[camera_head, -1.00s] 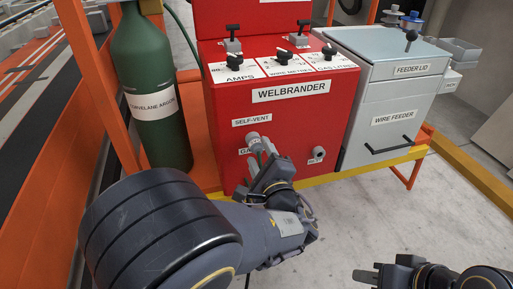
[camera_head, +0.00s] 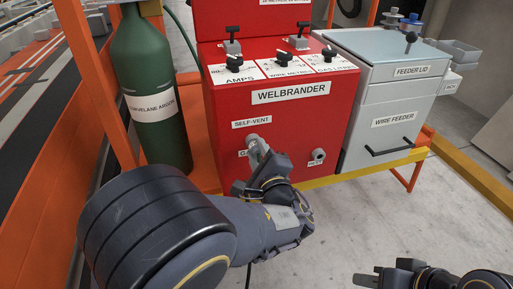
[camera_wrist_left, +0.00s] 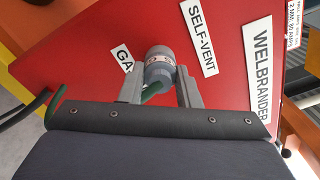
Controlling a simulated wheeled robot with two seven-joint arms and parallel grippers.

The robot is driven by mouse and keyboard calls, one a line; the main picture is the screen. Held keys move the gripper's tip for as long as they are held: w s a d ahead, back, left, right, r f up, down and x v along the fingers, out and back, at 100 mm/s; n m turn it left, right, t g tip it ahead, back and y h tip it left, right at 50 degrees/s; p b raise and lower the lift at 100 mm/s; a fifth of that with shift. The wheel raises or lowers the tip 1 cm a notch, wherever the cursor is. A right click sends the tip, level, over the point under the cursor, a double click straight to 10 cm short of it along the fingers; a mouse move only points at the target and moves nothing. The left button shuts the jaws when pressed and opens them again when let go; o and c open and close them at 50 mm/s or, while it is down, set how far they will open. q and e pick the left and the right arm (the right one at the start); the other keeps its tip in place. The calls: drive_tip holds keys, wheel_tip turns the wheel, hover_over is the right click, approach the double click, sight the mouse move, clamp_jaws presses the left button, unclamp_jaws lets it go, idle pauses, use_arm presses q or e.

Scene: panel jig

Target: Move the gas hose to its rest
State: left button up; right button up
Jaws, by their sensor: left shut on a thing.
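The red WELBRANDER box (camera_head: 290,125) has a grey round fitting (camera_head: 252,139) at its GAS label, under SELF-VENT. My left gripper (camera_head: 259,152) is at this fitting. In the left wrist view its two fingers (camera_wrist_left: 160,90) stand on either side of the fitting's near end and the green gas hose (camera_wrist_left: 152,89), shut on the hose end. The fitting (camera_wrist_left: 158,65) still meets the red panel. A second grey port (camera_head: 318,155), probably the rest, sits lower right on the box; its label is small. My right gripper (camera_head: 367,276) is low at the right, away from the box.
A green gas cylinder (camera_head: 150,90) stands left of the box, in an orange frame (camera_head: 98,75). The grey wire feeder (camera_head: 385,125) stands to the right. A yellow rail (camera_head: 350,178) runs below the front. Floor in front is clear.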

use_arm(q)
drive_tip(key=shift+f+n+b, duration=0.1)
drive_tip(key=shift+n+b, duration=2.8)
drive_tip(key=shift+b, duration=2.15)
drive_tip(key=shift+n+b, duration=0.3)
drive_tip(key=shift+b, duration=0.15)
drive_tip(key=shift+n+b, duration=1)
drive_tip(key=shift+b, duration=0.75)
drive_tip(key=shift+n+b, duration=0.5)
drive_tip(key=shift+n, duration=1.3)
drive_tip(key=shift+s+d, duration=0.2)
drive_tip(key=shift+s, duration=0.45)
drive_tip(key=shift+v, duration=1.2)
